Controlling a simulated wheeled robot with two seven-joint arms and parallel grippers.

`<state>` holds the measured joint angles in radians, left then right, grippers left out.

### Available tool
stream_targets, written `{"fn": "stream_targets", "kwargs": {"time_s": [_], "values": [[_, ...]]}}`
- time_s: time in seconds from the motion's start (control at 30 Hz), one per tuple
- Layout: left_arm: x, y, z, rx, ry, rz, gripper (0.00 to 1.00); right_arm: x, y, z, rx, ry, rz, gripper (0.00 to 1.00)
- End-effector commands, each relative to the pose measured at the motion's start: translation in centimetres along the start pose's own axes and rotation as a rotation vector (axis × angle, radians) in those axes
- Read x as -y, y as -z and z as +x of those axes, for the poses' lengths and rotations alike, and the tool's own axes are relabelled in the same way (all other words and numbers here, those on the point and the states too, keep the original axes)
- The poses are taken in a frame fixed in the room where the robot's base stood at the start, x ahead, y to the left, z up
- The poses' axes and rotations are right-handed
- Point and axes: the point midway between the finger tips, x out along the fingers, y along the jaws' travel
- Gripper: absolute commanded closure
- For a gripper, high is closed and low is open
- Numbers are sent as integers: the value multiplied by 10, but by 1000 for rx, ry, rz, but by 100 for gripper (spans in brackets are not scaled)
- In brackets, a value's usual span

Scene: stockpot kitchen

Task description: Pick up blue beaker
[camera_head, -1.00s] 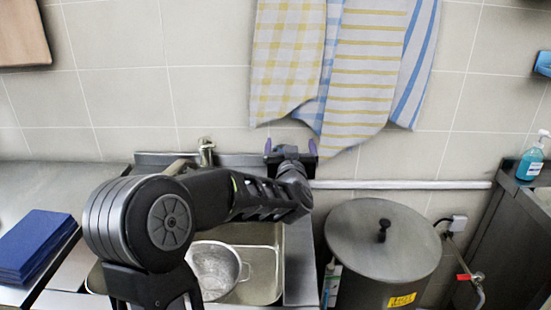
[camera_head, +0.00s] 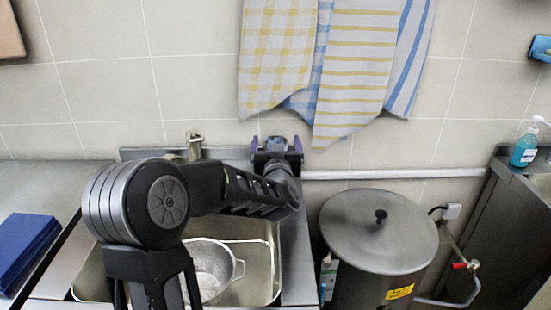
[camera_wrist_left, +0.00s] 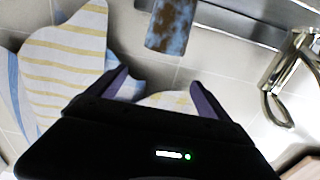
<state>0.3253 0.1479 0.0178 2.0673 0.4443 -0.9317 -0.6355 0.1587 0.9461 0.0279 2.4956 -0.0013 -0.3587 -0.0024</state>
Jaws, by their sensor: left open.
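My left gripper (camera_head: 277,142) is in front of the tiled wall, above the back edge of the sink counter. Its purple fingers are spread apart, with nothing between them. The fingers also show in the left wrist view (camera_wrist_left: 158,88). A mottled blue and brown cylindrical thing (camera_wrist_left: 172,25), probably the blue beaker, shows at the top of the left wrist view. It is beyond the fingertips and apart from them, and its upper part is cut off by the frame. My right gripper is not in view.
A tap (camera_head: 194,146) stands left of the gripper, behind a sink (camera_head: 262,262) with a colander (camera_head: 212,268). Towels (camera_head: 352,75) hang above. A lidded stockpot (camera_head: 378,232) stands to the right. Blue boards (camera_head: 25,245) lie on the left counter.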

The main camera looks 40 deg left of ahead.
Motion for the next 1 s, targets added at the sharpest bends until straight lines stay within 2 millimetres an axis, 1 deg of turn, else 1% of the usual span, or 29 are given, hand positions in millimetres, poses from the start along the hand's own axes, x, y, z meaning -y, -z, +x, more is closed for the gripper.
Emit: {"fn": "stream_targets", "kwargs": {"time_s": [0.03, 0.1, 0.2, 0.23, 0.33, 0.67, 0.77, 0.87, 1.0], "values": [[0, -14, 0, 5, 0, 2, 9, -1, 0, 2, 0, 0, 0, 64], [0, -28, 0, 3, 0, 2, 9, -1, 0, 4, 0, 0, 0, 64], [0, -43, 0, 2, -1, 1, 9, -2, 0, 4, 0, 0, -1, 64], [0, -38, 6, -2, 0, -1, 9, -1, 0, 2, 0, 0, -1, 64], [0, -39, 15, 0, -1, -1, 9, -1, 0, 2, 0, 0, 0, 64], [0, -38, 17, -1, 0, -1, 9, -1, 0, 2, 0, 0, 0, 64], [0, -38, 22, -1, 1, -1, 9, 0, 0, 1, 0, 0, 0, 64], [0, -38, 33, 0, 1, -1, 9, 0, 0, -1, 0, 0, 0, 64], [0, -38, 56, 0, 1, 0, 9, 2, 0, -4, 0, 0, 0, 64]]}}
